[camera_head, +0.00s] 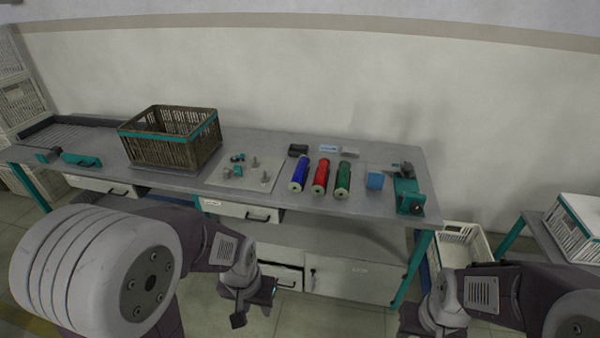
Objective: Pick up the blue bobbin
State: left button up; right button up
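The blue bobbin (300,173) lies on the grey workbench (225,197), its near end toward me. It is the leftmost of three bobbins side by side, with a red bobbin (320,177) and a green bobbin (343,180) to its right. My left gripper (252,315) is in front of the bench, low and left of the blue bobbin, well apart from it. Its fingers look spread and nothing shows between them. My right gripper (412,325) is at the bottom edge, partly cut off, and its fingers cannot be made out.
A brown slatted crate (172,140) stands at the bench's left. A pale plate with small pegs (240,174) lies between crate and bobbins. Small dark and grey blocks lie behind the bobbins.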

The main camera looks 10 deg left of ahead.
aim_at(298, 178)
jog(key=i+l, duration=0.5)
jog(key=i, duration=0.15)
jog(key=i+l, duration=0.5)
jog(key=i, duration=0.1)
